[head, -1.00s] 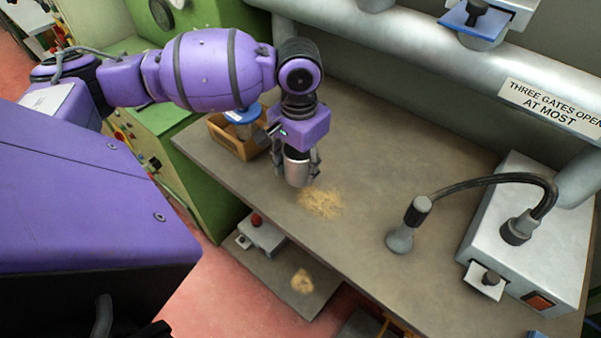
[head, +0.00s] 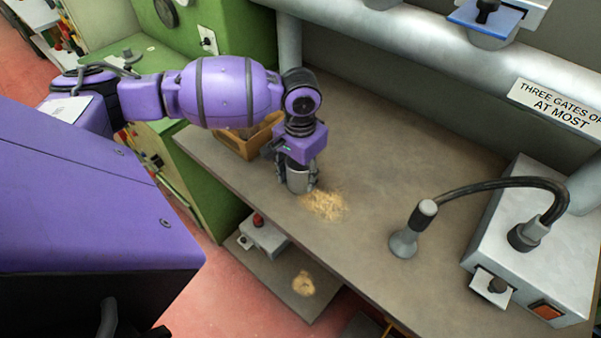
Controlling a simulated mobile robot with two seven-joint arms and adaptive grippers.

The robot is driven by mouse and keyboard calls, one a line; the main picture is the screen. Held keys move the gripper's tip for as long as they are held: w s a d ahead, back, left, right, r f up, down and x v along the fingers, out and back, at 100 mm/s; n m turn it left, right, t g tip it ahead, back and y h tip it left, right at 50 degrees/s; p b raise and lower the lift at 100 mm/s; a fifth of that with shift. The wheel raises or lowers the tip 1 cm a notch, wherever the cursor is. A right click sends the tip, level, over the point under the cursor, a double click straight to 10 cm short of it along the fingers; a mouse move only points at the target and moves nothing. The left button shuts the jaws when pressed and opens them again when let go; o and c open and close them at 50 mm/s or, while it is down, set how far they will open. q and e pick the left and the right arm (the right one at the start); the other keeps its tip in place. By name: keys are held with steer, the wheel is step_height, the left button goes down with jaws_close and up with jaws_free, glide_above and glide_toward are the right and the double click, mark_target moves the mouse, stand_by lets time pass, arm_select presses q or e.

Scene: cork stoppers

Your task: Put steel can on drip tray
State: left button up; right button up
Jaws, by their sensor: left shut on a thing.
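The steel can (head: 297,180) is a small shiny grey cylinder over the left part of the grey bench. My left gripper (head: 297,174) is shut on it from above, with fingers on both sides. The can looks upright. I cannot tell whether its base touches the bench. I cannot make out a drip tray for certain in this view. My right gripper is not in view.
A pile of cork dust (head: 326,206) lies right of the can. A brown box (head: 247,140) stands behind my left wrist. A metal control box (head: 535,240) and a gooseneck nozzle (head: 405,242) are at the right. The bench (head: 365,150) is clear in the middle.

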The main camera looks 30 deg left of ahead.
arm_select(q)
steer(key=shift+f, duration=0.15)
steer(key=o, duration=1.2)
steer(key=shift+c, duration=0.2)
